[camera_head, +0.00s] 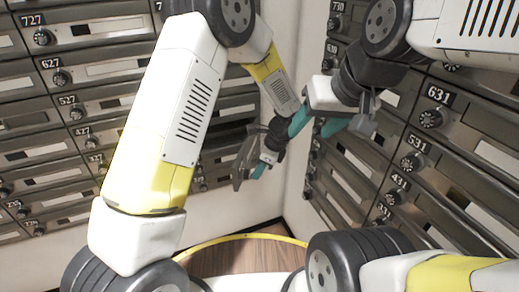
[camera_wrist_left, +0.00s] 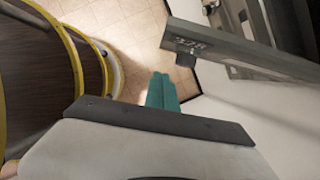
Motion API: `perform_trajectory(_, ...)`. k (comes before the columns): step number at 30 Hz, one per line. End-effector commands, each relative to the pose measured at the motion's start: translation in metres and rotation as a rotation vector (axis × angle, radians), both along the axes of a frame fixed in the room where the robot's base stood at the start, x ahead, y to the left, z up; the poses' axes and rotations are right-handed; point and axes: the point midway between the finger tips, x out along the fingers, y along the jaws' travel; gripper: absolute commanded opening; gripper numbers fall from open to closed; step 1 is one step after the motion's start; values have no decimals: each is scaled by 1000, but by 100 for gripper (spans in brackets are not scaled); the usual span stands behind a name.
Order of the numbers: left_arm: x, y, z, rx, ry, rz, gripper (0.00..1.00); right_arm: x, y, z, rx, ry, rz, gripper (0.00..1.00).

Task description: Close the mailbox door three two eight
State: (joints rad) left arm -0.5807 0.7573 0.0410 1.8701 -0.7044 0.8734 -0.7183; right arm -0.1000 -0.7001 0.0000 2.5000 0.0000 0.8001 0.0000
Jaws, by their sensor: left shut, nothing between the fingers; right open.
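The mailbox door 328 (camera_wrist_left: 235,47) shows in the left wrist view as a grey panel with its number plate and a dark knob (camera_wrist_left: 185,57) near its end. It stands open, swung out from the mailbox wall. In the head view a dark panel (camera_head: 243,163), likely this door, sticks out beside my left gripper. My left gripper (camera_head: 259,170) is shut and empty, its teal fingertips (camera_wrist_left: 162,92) just beside the door's knob end; whether they touch cannot be told. My right gripper (camera_head: 316,125) is open and empty, in front of the corner.
Mailbox rows cover the left wall (camera_head: 75,100) and the right wall (camera_head: 440,150), meeting near a white corner strip. My right arm is close to the right-hand mailboxes. A tiled floor (camera_wrist_left: 120,40) lies below.

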Motion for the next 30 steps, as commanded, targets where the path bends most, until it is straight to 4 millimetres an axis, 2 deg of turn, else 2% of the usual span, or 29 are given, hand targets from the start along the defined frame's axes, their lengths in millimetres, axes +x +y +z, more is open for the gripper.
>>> perform_trajectory(1, 0, 5, -11, 3, 3, 1, 0, 0, 0, 0, 0, 0, 0, 56)
perform_trajectory(3, 2, 11, -21, 3, 2, 1, 0, 0, 0, 0, 0, 0, 0, 56)
perform_trajectory(6, 9, 27, -17, 0, -1, 4, 0, 0, 0, 0, 0, 0, 0, 56)
perform_trajectory(11, 13, 41, -18, 0, 0, 2, 0, 0, 0, 0, 0, 0, 0, 56)
perform_trajectory(26, 15, 46, -17, 0, 0, -2, 0, 0, 0, 0, 0, 0, 0, 56)
perform_trajectory(30, 17, 55, -17, 0, 0, -25, 0, 0, 0, 0, 0, 0, 0, 56)
